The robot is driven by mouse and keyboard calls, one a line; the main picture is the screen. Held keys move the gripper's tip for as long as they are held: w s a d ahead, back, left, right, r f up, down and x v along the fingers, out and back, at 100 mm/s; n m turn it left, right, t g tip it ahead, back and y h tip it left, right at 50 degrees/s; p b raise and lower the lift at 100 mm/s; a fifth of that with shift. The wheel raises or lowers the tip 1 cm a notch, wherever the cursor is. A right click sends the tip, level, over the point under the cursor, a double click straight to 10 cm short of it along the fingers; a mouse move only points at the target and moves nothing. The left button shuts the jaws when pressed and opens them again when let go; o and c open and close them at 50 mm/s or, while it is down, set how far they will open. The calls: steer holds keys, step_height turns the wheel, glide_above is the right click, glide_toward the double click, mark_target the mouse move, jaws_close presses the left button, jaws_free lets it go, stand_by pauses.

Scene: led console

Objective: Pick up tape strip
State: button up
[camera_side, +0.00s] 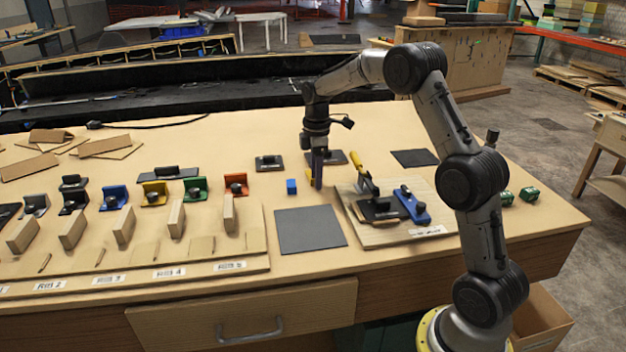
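My gripper (317,184) points straight down over the middle of the wooden table, just right of a small blue block (291,187). Its fingers look narrow and close together, and I cannot tell whether they are open, shut or holding something. No thing stands out clearly as the tape strip. A dark grey square mat (310,230) lies flat in front of the gripper. A small dark plate (350,157) lies behind it, partly hidden by my gripper.
A board (440,229) with a yellow-handled tool (361,170) and a blue tool (411,204) is to the right. A labelled rack (190,272) with wooden blocks and coloured pieces fills the left. Green blocks (529,194) sit at the far right.

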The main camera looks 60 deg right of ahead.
jaws_close()
stand_by(1.3)
